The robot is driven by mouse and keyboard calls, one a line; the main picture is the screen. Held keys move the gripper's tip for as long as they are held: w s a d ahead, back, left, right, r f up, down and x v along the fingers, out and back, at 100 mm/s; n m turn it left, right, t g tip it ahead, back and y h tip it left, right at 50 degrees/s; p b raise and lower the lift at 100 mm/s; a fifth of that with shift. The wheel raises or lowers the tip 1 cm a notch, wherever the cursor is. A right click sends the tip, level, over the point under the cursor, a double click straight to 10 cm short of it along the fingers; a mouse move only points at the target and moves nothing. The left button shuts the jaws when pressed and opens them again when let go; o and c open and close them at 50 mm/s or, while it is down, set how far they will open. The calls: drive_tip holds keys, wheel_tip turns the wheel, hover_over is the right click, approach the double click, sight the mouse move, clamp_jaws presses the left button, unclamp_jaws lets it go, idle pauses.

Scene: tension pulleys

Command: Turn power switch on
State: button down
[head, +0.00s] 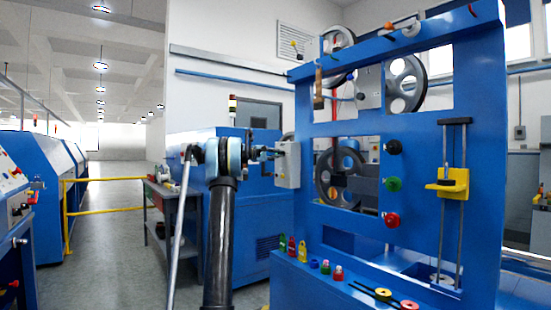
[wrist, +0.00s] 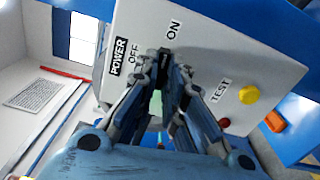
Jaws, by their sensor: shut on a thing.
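The grey-white control box (head: 287,165) is fixed to the left side of the blue machine frame in the head view. In the wrist view the box (wrist: 205,30) fills the upper middle, with a black POWER label (wrist: 119,57) and the words OFF and ON. My gripper (wrist: 160,58) is shut at the power switch, its fingertips between OFF and ON. They hide most of the switch, so its position is hard to tell. In the head view my gripper (head: 272,153) reaches the box from the left.
Next to the word TEST are a yellow button (wrist: 249,94) and a red button (wrist: 224,122). The blue frame (head: 340,210) carries pulley wheels and coloured knobs. A grey workbench (head: 172,205) stands behind my arm. Open floor (head: 115,250) lies to the left.

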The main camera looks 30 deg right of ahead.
drive_tip(key=shift+f+m, duration=0.15)
drive_tip(key=shift+m, duration=0.45)
drive_tip(key=c, duration=1.7)
unclamp_jaws()
drive_tip(key=a, duration=1.2)
drive_tip(key=shift+s, duration=0.4)
drive_tip(key=shift+a, duration=0.1)
